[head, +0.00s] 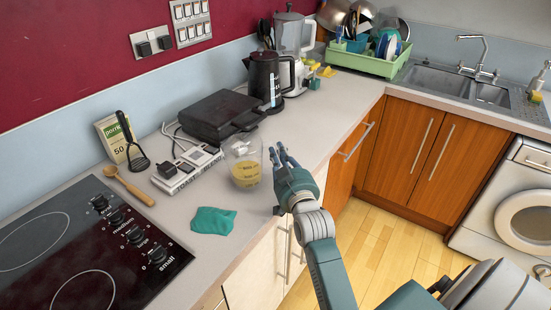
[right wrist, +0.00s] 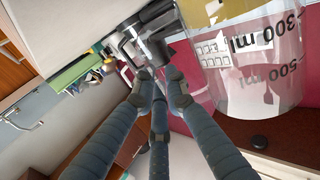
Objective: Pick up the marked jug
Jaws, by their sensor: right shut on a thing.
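The marked jug (head: 245,166) is a clear measuring jug with dark volume marks and something yellow in its lower part. The exact contact is hard to make out. I cannot tell whether the jug's base touches the counter. My left gripper is not in view.
A teal cloth (head: 213,220) lies on the counter in front of the jug. A black kettle (head: 265,80) stands farther back. The hob (head: 85,245) is at left.

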